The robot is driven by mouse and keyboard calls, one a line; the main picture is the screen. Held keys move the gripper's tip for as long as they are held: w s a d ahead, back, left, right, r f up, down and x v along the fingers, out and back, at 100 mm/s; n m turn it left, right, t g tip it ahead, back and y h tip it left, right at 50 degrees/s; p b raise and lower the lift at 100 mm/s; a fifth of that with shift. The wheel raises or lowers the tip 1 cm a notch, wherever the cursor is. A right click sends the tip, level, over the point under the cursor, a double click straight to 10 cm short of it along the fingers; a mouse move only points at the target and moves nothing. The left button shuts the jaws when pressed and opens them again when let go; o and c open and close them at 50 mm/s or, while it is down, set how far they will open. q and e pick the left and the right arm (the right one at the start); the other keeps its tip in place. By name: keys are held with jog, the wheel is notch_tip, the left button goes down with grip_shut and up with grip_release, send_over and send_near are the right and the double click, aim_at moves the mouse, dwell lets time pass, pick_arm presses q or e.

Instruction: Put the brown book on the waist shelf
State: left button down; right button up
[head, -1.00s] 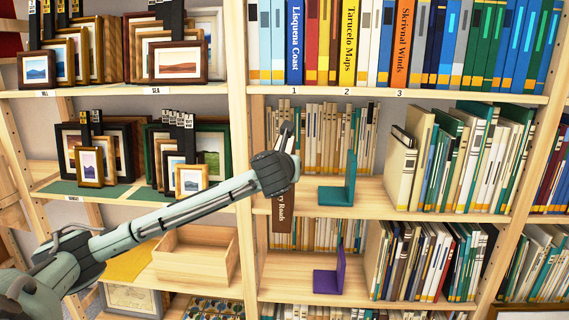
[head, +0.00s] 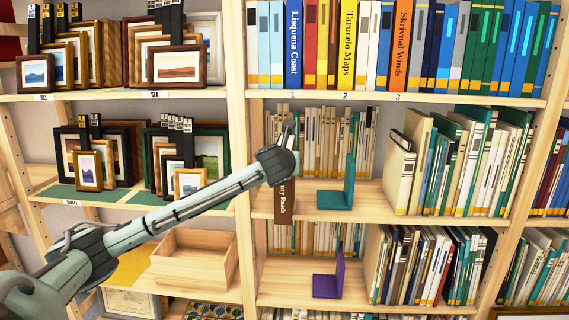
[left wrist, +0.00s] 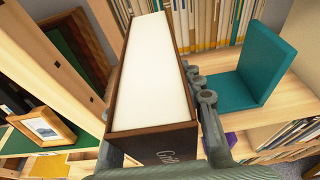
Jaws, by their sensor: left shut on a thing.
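The brown book (head: 285,200) is upright in my left gripper (head: 287,128), which is shut on it. In the left wrist view the gripper fingers (left wrist: 160,125) are either side of the book (left wrist: 152,75), its white page edges facing up and brown cover around them. In the head view the book's lower end is near the front edge of the middle shelf (head: 400,219); I cannot tell whether it touches. A teal bookend (head: 338,193) stands on this shelf to the right of the book. My right gripper is not in view.
A row of pale books (head: 320,135) stands at the back of this shelf, with leaning books (head: 460,160) at the right. A wooden upright (left wrist: 45,70) is close left of the book. Bare shelf lies around the teal bookend. A purple bookend (head: 329,277) is on the shelf below.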

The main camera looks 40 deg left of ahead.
pick_arm(q)
jog(key=w+a, duration=0.5)
jog(key=w, duration=0.4)
jog(key=shift+a+f, duration=0.25)
jog(key=shift+f, duration=0.05)
dwell(0.5)
jog(key=shift+f, duration=0.1)
jog(key=c, duration=1.1)
grip_release()
jog(key=shift+s, duration=0.1)
jog(key=shift+o, duration=1)
jog(key=shift+f, duration=0.1)
jog(key=v, duration=1.2)
